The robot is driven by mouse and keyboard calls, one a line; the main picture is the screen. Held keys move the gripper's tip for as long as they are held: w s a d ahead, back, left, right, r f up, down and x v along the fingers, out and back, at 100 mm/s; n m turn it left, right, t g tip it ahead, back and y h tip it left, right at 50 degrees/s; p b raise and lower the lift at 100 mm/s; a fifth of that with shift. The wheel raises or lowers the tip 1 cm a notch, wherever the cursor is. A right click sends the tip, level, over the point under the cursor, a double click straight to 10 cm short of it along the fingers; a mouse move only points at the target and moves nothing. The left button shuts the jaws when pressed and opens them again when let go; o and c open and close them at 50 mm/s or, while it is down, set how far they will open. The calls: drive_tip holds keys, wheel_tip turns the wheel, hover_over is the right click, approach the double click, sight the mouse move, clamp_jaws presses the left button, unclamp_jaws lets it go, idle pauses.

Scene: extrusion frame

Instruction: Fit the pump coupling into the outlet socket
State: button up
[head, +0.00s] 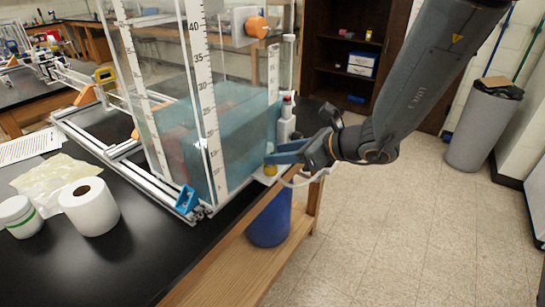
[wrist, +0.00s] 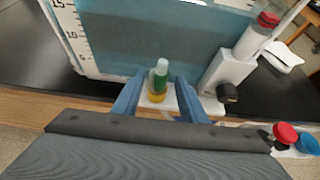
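A small upright cylinder, green with a pale top and a yellow lower part (wrist: 160,78), stands at the foot of the water tank in the wrist view. It may be the pump coupling. In the head view only a yellow part (head: 271,170) shows, just below my fingers. My gripper (wrist: 160,88) has its two blue fingers either side of the cylinder, with narrow gaps visible on both sides. In the head view my gripper (head: 268,157) is at the tank's near right corner. I cannot make out the outlet socket with certainty.
The clear tank (head: 240,125) holds bluish water. A white fitting with a black knob (wrist: 228,93) stands close right of my fingers. Red (wrist: 285,133) and blue (wrist: 308,144) caps lie at lower right. A paper roll (head: 90,207) is on the black bench.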

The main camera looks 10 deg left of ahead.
drive_tip(key=b+v, duration=0.1)
drive_tip(key=v, duration=0.7)
drive_tip(key=s+d+f+n+g+h, duration=0.3)
drive_tip(key=s+d+f+n, duration=0.15)
drive_tip(key=s+n, duration=0.2)
drive_tip(key=s+d+f+n+h, duration=0.2)
drive_tip(key=d+n+h, duration=0.2)
drive_tip(key=d+n, duration=0.4)
drive_tip(key=s+d+f+n+h, duration=0.3)
drive_tip(key=d+n+h, duration=0.1)
drive_tip(key=d+n, duration=0.4)
drive_tip(key=d, duration=0.2)
drive_tip(key=shift+s+d+g, duration=0.2)
drive_tip(key=shift+d+g, duration=0.1)
drive_tip(key=shift+f, duration=0.15)
